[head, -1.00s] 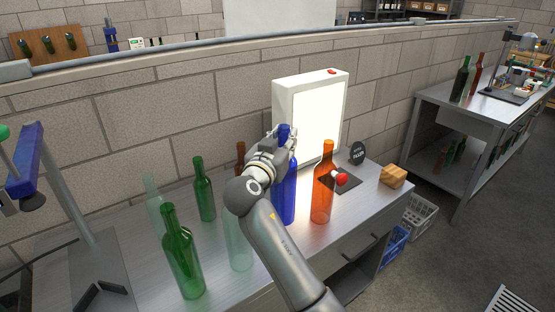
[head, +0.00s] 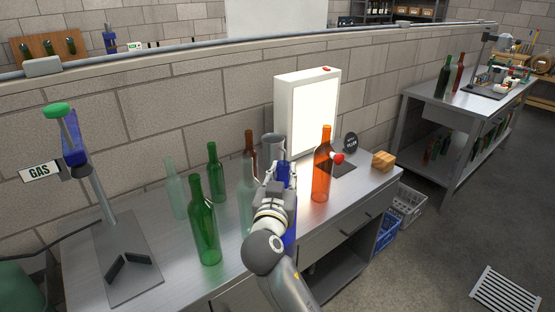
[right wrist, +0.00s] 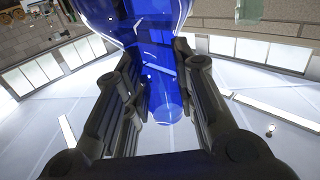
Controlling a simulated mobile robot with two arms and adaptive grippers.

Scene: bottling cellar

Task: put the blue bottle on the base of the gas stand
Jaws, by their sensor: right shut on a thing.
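The blue bottle (head: 290,238) is in my right gripper (head: 280,172), near the front edge of the bench. The gripper is shut around its upper part, and my arm hides much of its body. In the right wrist view the blue glass (right wrist: 160,55) lies between the two dark fingers (right wrist: 165,100). I cannot tell whether its bottom touches the bench. The gas stand stands at the left with a GAS sign (head: 40,172) and a slanted post. My left gripper is not in view.
Green bottles (head: 204,235) and pale bottles (head: 175,190) stand between the gas stand and my right gripper. A brown bottle and a grey cylinder (head: 273,150) are behind it. An orange bottle (head: 322,170) and a lit white panel (head: 310,112) are to the right.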

